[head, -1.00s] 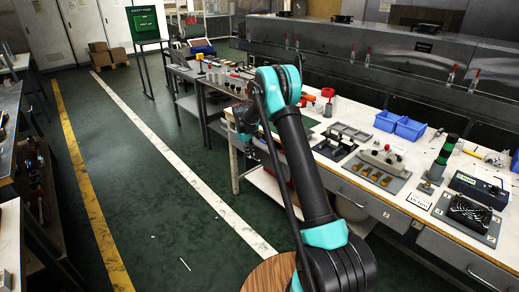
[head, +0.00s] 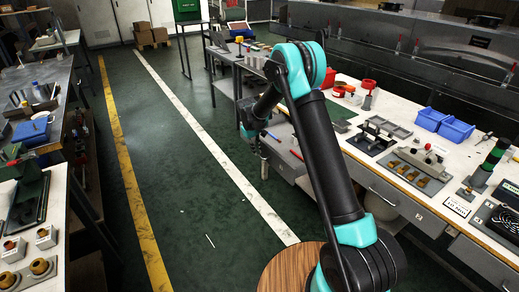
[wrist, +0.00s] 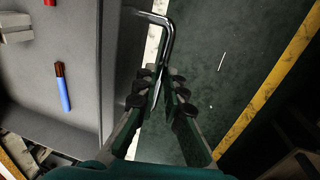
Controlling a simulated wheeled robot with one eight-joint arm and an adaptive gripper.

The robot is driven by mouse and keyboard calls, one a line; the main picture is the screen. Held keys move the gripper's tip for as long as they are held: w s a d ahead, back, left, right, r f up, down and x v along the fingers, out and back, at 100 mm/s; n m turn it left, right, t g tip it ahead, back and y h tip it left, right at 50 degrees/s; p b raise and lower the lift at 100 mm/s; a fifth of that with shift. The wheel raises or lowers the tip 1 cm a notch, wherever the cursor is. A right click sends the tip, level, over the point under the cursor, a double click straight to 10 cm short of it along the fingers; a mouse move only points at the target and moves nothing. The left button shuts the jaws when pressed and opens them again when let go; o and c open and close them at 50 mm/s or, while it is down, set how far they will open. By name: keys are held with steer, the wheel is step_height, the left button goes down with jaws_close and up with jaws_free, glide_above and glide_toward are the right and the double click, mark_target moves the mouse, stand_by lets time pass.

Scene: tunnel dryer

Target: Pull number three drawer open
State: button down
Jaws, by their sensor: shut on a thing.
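A drawer (wrist: 85,125) stands open in the wrist view, its grey inside showing. It holds a blue and brown tool (wrist: 62,88), a grey block (wrist: 15,27) and a small red item. A bent metal bar handle (wrist: 167,40) is on the drawer's front. My gripper (wrist: 161,88) is shut on this handle. In the head view the open drawer (head: 284,137) sticks out from the long bench, partly hidden behind my arm. No drawer number can be read.
The long bench (head: 400,190) on the right carries blue bins (head: 457,130) and fixtures. A bench with parts (head: 48,205) stands at the left. The green floor (head: 190,185) between them, with white and yellow lines, is clear.

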steer(key=c, duration=1.6)
jaws_free()
step_height(320, 180, up, 12)
steer(key=s+a, duration=0.1)
steer(key=a, duration=0.1)
steer(key=shift+s, duration=0.15)
steer(key=shift+f, duration=0.1)
